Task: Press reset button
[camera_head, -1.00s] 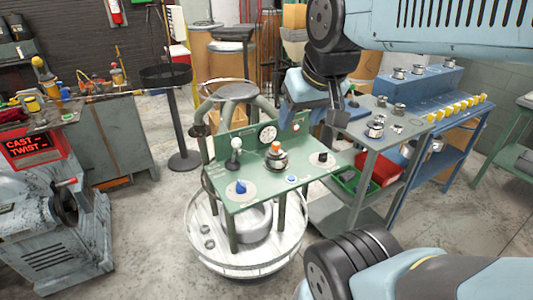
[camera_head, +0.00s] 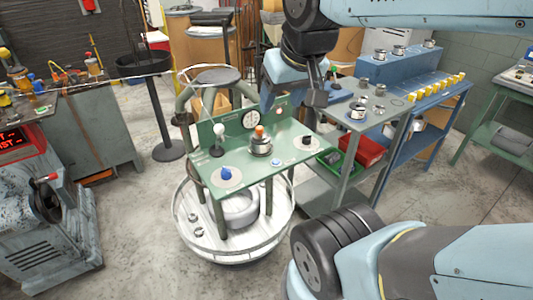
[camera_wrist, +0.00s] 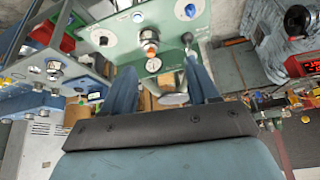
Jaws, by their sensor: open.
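A green coiler panel (camera_head: 243,172) stands on a round pale base. A small blue button (camera_head: 277,162) sits near its front edge, between a blue knob (camera_head: 227,174) on a white dial and a black knob (camera_head: 305,140). No label is readable, so I cannot tell for sure that it is the reset button. The blue button also shows in the wrist view (camera_wrist: 137,17), beyond my fingers. My gripper (camera_wrist: 163,80) is open and empty, its two blue fingers apart. In the head view it hangs above and behind the panel's right side, clear of the button.
An orange-topped cylinder (camera_head: 260,142), a white-ball lever (camera_head: 218,138) and a gauge (camera_head: 251,119) stand on the panel. A grey table (camera_head: 377,123) with metal parts and a red bin (camera_head: 362,149) is close on the right. Open floor lies in front.

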